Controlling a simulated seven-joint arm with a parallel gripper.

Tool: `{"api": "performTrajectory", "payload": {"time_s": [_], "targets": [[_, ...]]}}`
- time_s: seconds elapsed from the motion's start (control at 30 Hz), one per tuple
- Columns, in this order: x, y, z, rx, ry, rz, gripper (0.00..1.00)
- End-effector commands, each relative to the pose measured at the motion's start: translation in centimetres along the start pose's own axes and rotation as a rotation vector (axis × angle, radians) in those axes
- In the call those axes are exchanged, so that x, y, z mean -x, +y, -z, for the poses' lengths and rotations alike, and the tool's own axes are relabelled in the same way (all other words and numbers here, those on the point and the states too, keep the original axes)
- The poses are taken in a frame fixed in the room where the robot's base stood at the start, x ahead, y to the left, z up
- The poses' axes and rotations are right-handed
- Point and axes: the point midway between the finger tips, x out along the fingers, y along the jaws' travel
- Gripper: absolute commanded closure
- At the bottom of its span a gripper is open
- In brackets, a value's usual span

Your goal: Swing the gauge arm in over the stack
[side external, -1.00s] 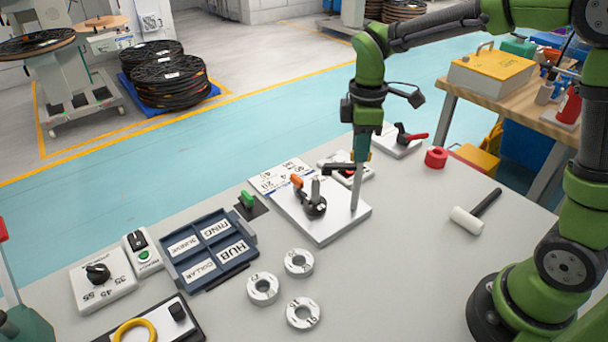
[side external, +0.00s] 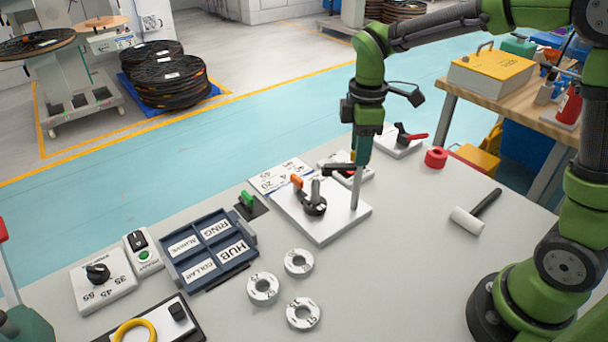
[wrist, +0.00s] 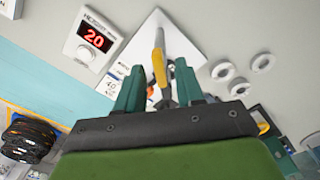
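The gauge post (side external: 355,193) stands upright near the right edge of the white base plate (side external: 325,229). My gripper (side external: 361,162) points down at the top of the post. In the wrist view its teal fingers (wrist: 159,88) are apart, with a yellow piece (wrist: 159,62) between them and visible gaps either side. The stack is mostly hidden there.
A display (wrist: 95,38) reads 20. Several pale rings (side external: 299,262) lie in front of the plate, beside a blue labelled tray (side external: 248,261). The table between plate and mallet is clear.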

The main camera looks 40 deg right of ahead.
Motion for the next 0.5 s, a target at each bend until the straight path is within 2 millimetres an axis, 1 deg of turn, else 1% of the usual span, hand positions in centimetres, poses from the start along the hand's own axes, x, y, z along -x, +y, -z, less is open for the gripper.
{"api": "performTrajectory", "payload": {"time_s": [0.13, 0.27, 0.37, 0.5], "targets": [[0.3, 0.0, 0.0, 0.0, 0.0, 0.0, 0.63], [1.8, 0.1, 0.1, -0.001, 0.002, -0.003, 0.63], [3.9, 0.1, 0.1, -0.001, 0.003, -0.005, 0.63], [7.4, 0.1, 0.1, -0.001, 0.004, -0.005, 0.63]]}}
